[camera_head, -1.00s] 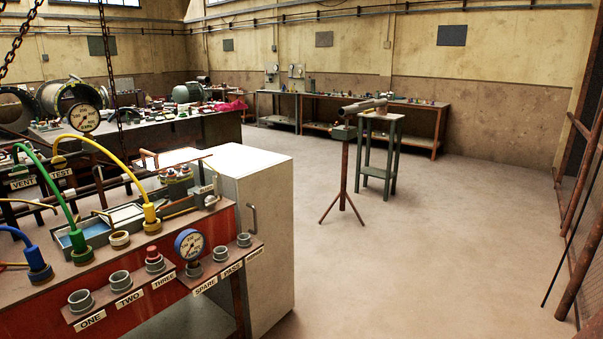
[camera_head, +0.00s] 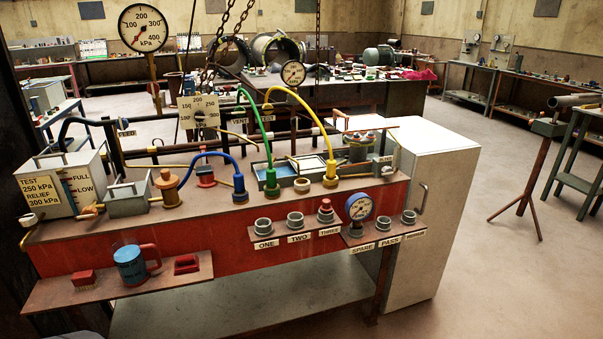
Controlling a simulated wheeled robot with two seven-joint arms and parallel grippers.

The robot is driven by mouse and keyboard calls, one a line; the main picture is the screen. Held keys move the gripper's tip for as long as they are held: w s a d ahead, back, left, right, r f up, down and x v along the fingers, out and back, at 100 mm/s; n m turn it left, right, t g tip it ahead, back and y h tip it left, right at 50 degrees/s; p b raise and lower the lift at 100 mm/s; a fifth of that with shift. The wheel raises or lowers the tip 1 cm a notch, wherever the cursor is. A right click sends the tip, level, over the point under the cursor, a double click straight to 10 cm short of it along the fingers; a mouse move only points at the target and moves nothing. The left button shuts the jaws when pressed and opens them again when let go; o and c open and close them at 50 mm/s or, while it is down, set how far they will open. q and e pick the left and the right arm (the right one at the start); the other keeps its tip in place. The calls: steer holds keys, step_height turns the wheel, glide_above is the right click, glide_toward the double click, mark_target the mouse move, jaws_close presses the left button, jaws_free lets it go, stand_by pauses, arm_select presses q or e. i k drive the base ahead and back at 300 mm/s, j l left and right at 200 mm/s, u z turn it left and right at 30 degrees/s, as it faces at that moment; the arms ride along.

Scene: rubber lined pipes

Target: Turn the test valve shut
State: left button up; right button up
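The red bench rig (camera_head: 120,248) fills the left and middle of the view. On its rear pipes are small tags; one reads VENT (camera_head: 239,122), and one at the left reads FEED (camera_head: 126,133). Green hose (camera_head: 263,140) and yellow hose (camera_head: 327,135) arch in front of that area. A large kPa gauge (camera_head: 143,28) stands behind at the left. Neither of my grippers is in view.
On the rig stand a box marked TEST 250 kPa, RELIEF 300 kPa (camera_head: 60,185), a numbered dial plate (camera_head: 198,112) and a blue gauge (camera_head: 360,207). A blue mug (camera_head: 131,268) sits on the front shelf.

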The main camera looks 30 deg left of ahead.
mark_target(268, 108)
steer(key=k+u, duration=0.15)
steer(key=u, duration=1.1)
